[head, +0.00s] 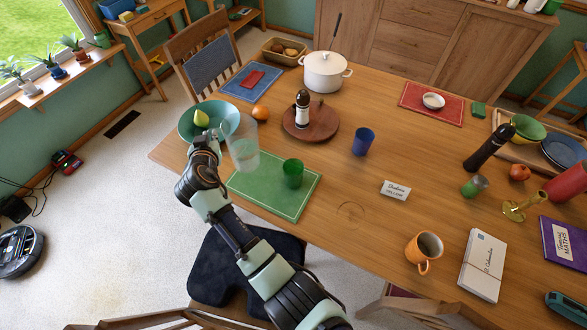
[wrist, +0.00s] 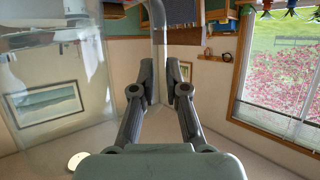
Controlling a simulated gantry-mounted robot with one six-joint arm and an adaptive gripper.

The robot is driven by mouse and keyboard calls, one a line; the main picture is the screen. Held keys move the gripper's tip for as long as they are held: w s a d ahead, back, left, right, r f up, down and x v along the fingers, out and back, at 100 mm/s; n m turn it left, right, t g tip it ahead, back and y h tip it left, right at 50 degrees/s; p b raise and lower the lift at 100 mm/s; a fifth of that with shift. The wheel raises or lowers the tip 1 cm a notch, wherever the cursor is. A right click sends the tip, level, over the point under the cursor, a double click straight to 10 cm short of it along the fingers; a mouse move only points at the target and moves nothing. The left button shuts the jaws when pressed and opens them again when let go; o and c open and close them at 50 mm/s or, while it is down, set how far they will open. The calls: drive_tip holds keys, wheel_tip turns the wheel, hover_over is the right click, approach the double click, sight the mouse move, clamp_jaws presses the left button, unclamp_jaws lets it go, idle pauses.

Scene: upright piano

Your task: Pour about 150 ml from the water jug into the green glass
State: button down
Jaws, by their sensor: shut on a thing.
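The clear water jug (head: 243,150) is left of the green glass, by the far left corner of the green placemat (head: 250,197). Some water shows low in it, and it looks near upright; I cannot tell whether it touches the table. My gripper (head: 209,140) is at its left side, shut on the jug's handle. In the wrist view, the fingers (wrist: 166,82) close around the clear handle (wrist: 158,45), and the jug's wall (wrist: 75,120) fills the left. The green glass (head: 293,173) stands upright on the placemat, apart from the jug; its contents are unclear.
A teal bowl (head: 188,128) with a pear (head: 201,118) is just behind my gripper, and an orange (head: 261,112) lies beyond the jug.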

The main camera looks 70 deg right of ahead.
wheel_tip(320, 180, down, 10)
drive_tip(key=b, duration=0.5)
drive_tip(key=shift+f, duration=0.15)
drive_tip(key=shift+r, duration=0.2)
